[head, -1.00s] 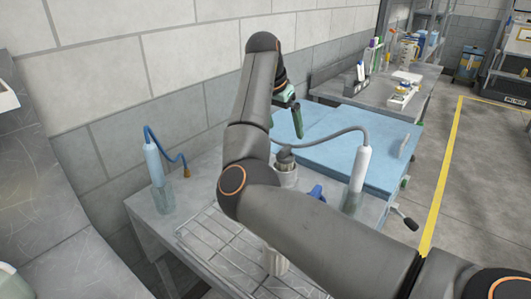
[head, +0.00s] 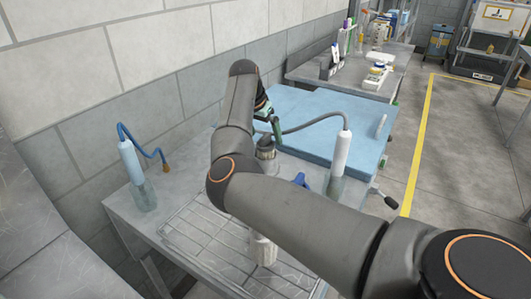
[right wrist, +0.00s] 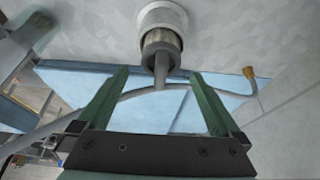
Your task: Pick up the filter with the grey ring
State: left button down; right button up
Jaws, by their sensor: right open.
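A pale cylinder with a grey ribbed top (head: 266,157) stands on the grey table behind my right arm, partly hidden. In the right wrist view a white-rimmed grey cylinder (right wrist: 160,40) with a narrow stem lies ahead, between the lines of my fingers. My right gripper (head: 275,126) is open and empty, just above and beside the grey-topped cylinder; its green fingers (right wrist: 160,74) are spread apart. A white cylinder (head: 262,250) stands at the wire rack, partly behind my forearm. I cannot tell for sure which one bears the grey ring. My left gripper is not in view.
A bottle with a blue hose (head: 135,170) stands at the left. A bottle with a grey hose (head: 340,155) stands at the right, its hose arching near my gripper. A blue object (head: 301,180), a wire rack (head: 205,250) and a light-blue surface (head: 310,115) are close by.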

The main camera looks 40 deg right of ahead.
jog(key=shift+x, duration=1.1)
grip_shut()
